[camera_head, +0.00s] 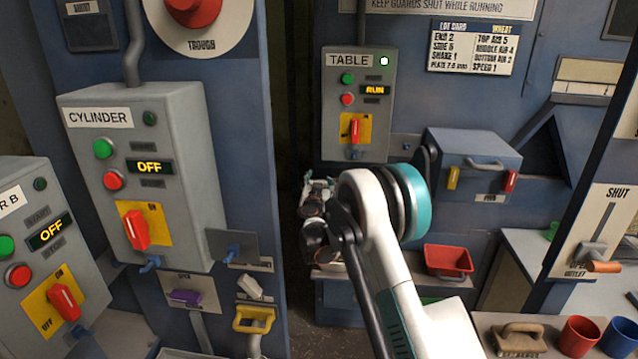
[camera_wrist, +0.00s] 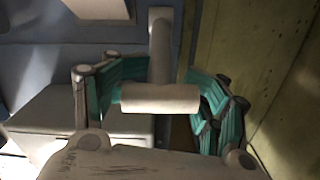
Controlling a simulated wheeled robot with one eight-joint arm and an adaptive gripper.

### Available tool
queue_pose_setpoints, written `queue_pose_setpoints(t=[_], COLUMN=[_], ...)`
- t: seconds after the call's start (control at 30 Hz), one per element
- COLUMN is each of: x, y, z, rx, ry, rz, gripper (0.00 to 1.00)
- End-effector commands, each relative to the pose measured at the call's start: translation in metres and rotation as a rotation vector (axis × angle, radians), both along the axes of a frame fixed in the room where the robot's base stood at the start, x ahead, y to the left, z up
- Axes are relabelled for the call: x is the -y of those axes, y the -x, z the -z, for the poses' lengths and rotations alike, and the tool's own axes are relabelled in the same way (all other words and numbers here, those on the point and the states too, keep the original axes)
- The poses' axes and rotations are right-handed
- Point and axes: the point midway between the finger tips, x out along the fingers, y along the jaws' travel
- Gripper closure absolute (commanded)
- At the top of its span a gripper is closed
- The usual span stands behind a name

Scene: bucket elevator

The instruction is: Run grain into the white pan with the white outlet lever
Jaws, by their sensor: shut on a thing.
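In the wrist view a white T-shaped lever (camera_wrist: 160,52) with a thick crosswise grip stands between the teal-padded fingers of my gripper (camera_wrist: 158,97). The fingers are shut around the grip from left and right. In the head view my gripper (camera_head: 318,215) is in the dark gap between the blue cabinets, and my arm partly hides it. The lever it holds cannot be made out there. I cannot identify the white pan in either view. In the wrist view a pale box-like surface (camera_wrist: 45,125) lies at the lower left; I cannot tell what it is.
The TABLE switch box (camera_head: 358,100) reads RUN; the CYLINDER box (camera_head: 135,180) reads OFF. A red pan (camera_head: 448,262) sits right of my arm. A yellow-handled piece (camera_head: 254,319) is at lower left. A yellowish wall (camera_wrist: 280,70) stands close right of my gripper.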

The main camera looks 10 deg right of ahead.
Motion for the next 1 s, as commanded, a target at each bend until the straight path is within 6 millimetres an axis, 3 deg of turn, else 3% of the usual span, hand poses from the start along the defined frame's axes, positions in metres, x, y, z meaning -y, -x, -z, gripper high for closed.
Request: queue_pose_setpoints(t=[0.73,0.77,0.9,1.0], x=[0.0013,0.0013,0.0011,0.0007], y=[0.0004,0.0004,0.0004,0.0003], z=[0.0002,0.0002,0.0002,0.0003], rx=[0.0,0.0,-0.001,0.0], ry=[0.002,0.001,0.001,0.0], rz=[0.002,0.002,0.002,0.001], gripper=[0.87,0.41,0.14,0.14])
